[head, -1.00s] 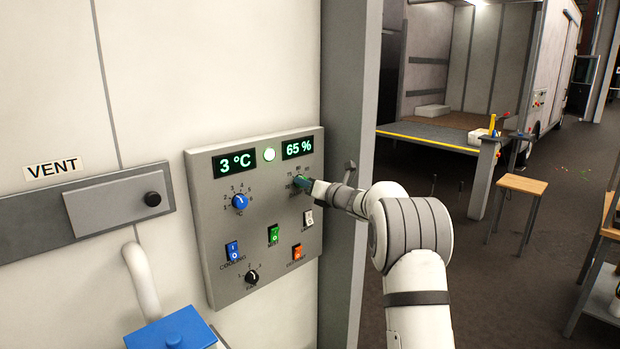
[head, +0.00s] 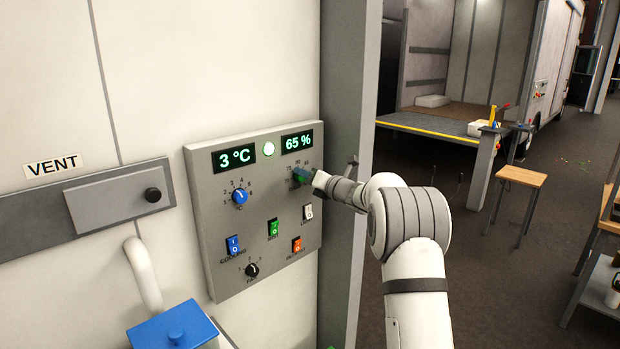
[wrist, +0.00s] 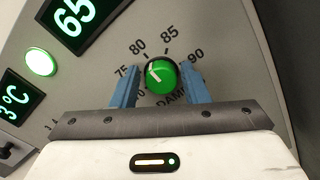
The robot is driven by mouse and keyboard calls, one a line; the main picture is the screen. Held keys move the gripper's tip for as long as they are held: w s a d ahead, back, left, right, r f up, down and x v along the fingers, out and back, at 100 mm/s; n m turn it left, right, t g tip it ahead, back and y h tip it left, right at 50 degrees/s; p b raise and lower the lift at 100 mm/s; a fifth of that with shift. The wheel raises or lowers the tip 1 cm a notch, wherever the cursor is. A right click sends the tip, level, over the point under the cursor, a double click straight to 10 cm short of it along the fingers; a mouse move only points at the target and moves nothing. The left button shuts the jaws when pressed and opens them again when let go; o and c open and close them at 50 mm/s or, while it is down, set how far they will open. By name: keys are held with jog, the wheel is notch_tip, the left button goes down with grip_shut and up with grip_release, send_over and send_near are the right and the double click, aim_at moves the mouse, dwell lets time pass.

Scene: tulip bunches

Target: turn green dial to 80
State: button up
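The green dial (wrist: 161,76) is in the middle of the wrist view, on the grey control panel (head: 220,280). Its white pointer is toward the upper left, between the 75 and 80 marks. The blue fingers of my gripper (wrist: 159,84) stand on either side of the dial, with small gaps between them and it. The humidity display (head: 297,142) reads 65 %.
The panel also carries a blue dial (head: 240,197), a black fan dial (head: 252,270), and blue, green, white and orange switches. A grey post (head: 350,100) stands just right of the panel. A temperature display (head: 234,157) reads 3 °C.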

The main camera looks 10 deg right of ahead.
jog(key=shift+o, duration=1.2)
jog(key=shift+a+f, duration=0.1)
jog(key=shift+f, duration=0.1)
jog(key=shift+s+f, duration=0.1)
jog(key=b+v, duration=0.2)
jog(key=v, duration=0.5)
jog(key=shift+s+d, duration=0.25)
jog(key=shift+a, duration=0.1)
